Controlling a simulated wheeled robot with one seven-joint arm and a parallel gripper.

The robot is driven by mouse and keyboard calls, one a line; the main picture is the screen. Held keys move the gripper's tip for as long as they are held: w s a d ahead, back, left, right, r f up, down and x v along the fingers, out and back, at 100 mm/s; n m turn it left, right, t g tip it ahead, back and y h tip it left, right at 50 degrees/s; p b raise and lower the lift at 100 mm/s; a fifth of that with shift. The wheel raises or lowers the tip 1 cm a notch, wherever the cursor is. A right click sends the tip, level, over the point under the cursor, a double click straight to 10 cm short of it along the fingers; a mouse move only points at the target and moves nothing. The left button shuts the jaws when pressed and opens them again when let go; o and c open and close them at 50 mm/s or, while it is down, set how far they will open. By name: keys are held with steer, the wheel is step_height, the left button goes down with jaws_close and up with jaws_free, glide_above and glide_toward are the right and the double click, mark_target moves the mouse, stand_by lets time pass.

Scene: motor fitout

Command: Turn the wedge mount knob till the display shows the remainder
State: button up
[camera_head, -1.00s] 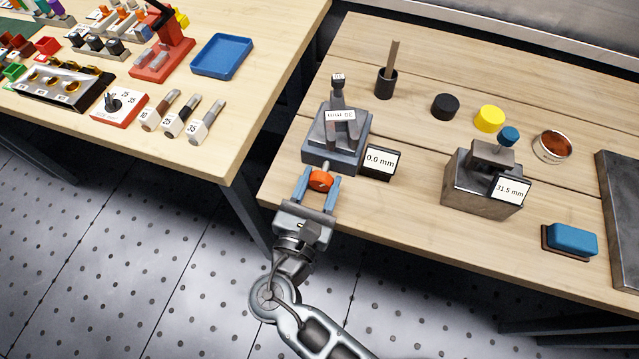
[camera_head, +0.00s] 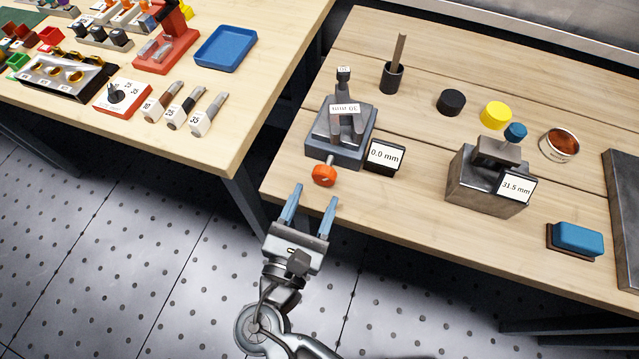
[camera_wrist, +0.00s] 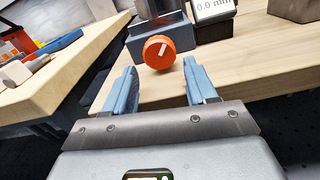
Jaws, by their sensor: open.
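The orange knob (camera_head: 324,175) sticks out on a short shaft from the front of the grey wedge mount (camera_head: 341,148) near the table's front edge. In the wrist view the knob (camera_wrist: 159,52) shows a white pointer mark, tilted toward the upper right. The small display (camera_head: 385,157) beside the mount reads 0.0 mm. A label on the mount seems to read 30 mm, seen upside down. My gripper (camera_head: 312,198) is open and empty, with its blue fingers in front of the knob and apart from it.
A second block with a blue knob (camera_head: 515,131) has a display (camera_head: 515,188) reading 31.5 mm. A blue pad (camera_head: 577,238), a yellow disc (camera_head: 495,115), a black disc (camera_head: 451,102) and a cup with a stick (camera_head: 392,77) stand around. Another table is at left.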

mark_target(322, 181)
steer(key=v, duration=0.2)
steer(key=shift+s+a, duration=0.1)
steer(key=shift+s, duration=0.2)
steer(key=shift+o, duration=1.4)
steer(key=shift+s+a+r+n+p, duration=0.15)
steer(key=shift+s+n+p, duration=0.2)
steer(key=shift+n+p, duration=0.45)
steer(key=shift+p+x, duration=0.7)
steer(key=shift+x, duration=3.25)
